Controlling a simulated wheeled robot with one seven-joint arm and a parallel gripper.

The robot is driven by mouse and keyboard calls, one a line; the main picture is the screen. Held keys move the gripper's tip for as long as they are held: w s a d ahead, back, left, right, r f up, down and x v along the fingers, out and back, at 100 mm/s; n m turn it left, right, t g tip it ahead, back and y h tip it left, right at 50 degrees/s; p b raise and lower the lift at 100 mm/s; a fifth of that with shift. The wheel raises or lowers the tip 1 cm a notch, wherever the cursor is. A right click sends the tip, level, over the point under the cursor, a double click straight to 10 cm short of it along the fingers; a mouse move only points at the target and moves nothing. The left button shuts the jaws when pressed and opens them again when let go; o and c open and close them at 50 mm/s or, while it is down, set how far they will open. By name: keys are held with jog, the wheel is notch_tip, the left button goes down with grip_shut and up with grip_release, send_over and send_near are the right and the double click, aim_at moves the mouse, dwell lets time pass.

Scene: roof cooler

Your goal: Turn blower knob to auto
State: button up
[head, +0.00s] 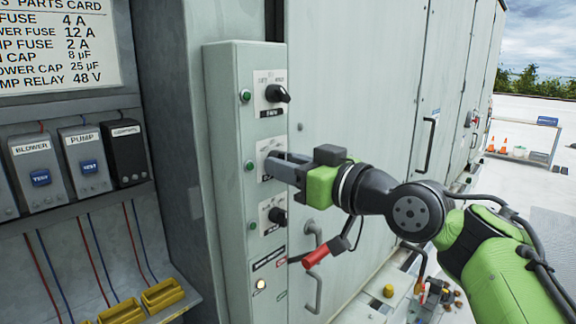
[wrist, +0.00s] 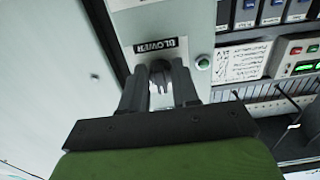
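The blower knob (wrist: 159,76) is dark and sits below a black "BLOWER" label (wrist: 160,46) in the wrist view, which shows the label upside down. My gripper (wrist: 158,80) has one finger on each side of the knob, with little room between. I cannot tell whether the fingers press on it. In the head view my gripper (head: 271,160) reaches the middle switch plate of the grey control box (head: 231,170). It hides the knob there, so the knob's pointing direction is unclear.
Another black knob (head: 277,94) sits above and a third (head: 277,215) below, with green lamps beside them. A red-handled lever (head: 316,256) hangs below my wrist. An open fuse panel (head: 75,160) is at left, and grey cabinet doors (head: 365,90) are at right.

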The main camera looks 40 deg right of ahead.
grip_shut()
jog(key=shift+b, duration=0.3)
jog(key=n+b, duration=0.5)
jog(key=n, duration=0.4)
jog(key=shift+d+b, duration=0.2)
jog(key=shift+b, duration=0.2)
jog(key=o, duration=0.7)
grip_release()
jog(key=shift+r, duration=0.1)
